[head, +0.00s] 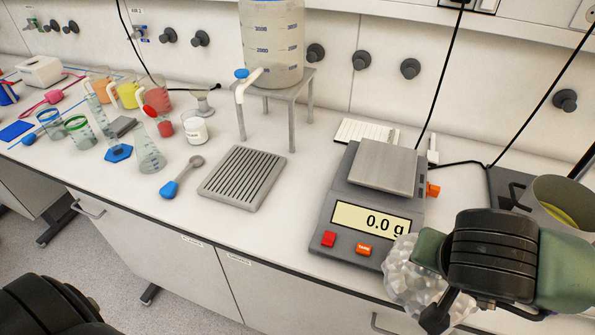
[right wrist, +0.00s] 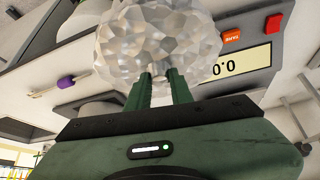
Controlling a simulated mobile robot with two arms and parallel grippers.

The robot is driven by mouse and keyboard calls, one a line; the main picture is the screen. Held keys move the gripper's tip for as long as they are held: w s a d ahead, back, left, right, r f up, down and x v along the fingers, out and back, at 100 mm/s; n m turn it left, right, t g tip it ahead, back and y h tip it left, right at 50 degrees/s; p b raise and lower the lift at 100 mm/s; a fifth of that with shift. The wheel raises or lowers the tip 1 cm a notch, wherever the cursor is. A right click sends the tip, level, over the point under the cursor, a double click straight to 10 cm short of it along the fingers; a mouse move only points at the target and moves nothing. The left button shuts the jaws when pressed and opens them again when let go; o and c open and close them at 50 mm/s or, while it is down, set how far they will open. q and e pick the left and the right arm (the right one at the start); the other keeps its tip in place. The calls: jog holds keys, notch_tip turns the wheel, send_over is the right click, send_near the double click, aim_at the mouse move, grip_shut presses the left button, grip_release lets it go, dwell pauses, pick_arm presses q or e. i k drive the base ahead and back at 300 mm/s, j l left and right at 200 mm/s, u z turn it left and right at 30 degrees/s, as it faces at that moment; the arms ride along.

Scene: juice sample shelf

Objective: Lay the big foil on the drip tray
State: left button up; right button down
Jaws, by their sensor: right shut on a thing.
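The big foil is a crumpled silvery ball (head: 405,275) at the lower right of the head view, in front of the scale. It fills the top middle of the right wrist view (right wrist: 158,42). My right gripper (right wrist: 158,78) is shut on its near side and holds it off the counter, by the counter's front edge. The drip tray (head: 243,177) is a grey slotted plate lying flat on the counter, left of the scale. Its top is bare. The foil is well to the right of it. My left gripper's fingers are not in view; only a dark part of mine shows at the lower left.
The scale (head: 345,220) reads 0.0 g and stands between foil and tray. A large dispenser (head: 273,45) on a metal stand (head: 293,100) rises behind the tray. A metal pot (head: 562,200) stands at right.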

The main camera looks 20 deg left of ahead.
aim_at(244, 172)
jog(key=j+z, duration=0.15)
jog(key=j, duration=0.7)
jog(key=j+z, duration=0.15)
jog(key=j, duration=0.7)
jog(key=j+z, duration=0.15)
jog(key=j, duration=0.65)
jog(key=k+j+z, duration=0.15)
jog(key=j, duration=0.7)
